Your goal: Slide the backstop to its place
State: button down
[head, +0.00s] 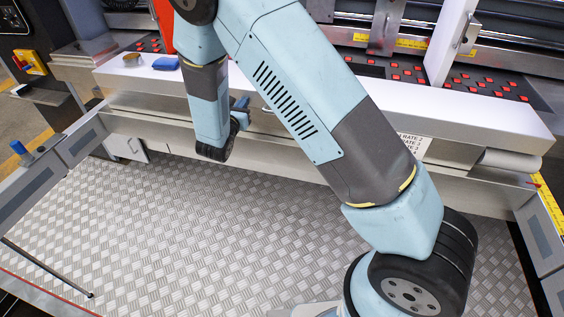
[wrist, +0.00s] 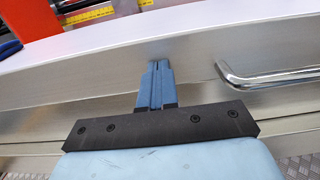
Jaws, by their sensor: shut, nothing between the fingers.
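My gripper (wrist: 158,66) shows in the wrist view with its blue fingers together and nothing between them. Its tips are close to the front face of a long white beam (wrist: 60,75); I cannot tell if they touch. A bent metal bar handle (wrist: 272,76) on that face is to the right of the fingers, apart from them. In the head view my gripper (head: 241,103) is at the front of the white beam (head: 330,107), partly hidden by my arm. Which part is the backstop is not clear from these views.
Upright plates with handles (head: 455,40) and red-buttoned panels (head: 490,82) stand behind. The patterned metal floor (head: 180,230) is mostly clear.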

jog(key=shift+x, duration=3.6)
jog(key=shift+s, duration=0.15)
jog(key=shift+v, duration=1.7)
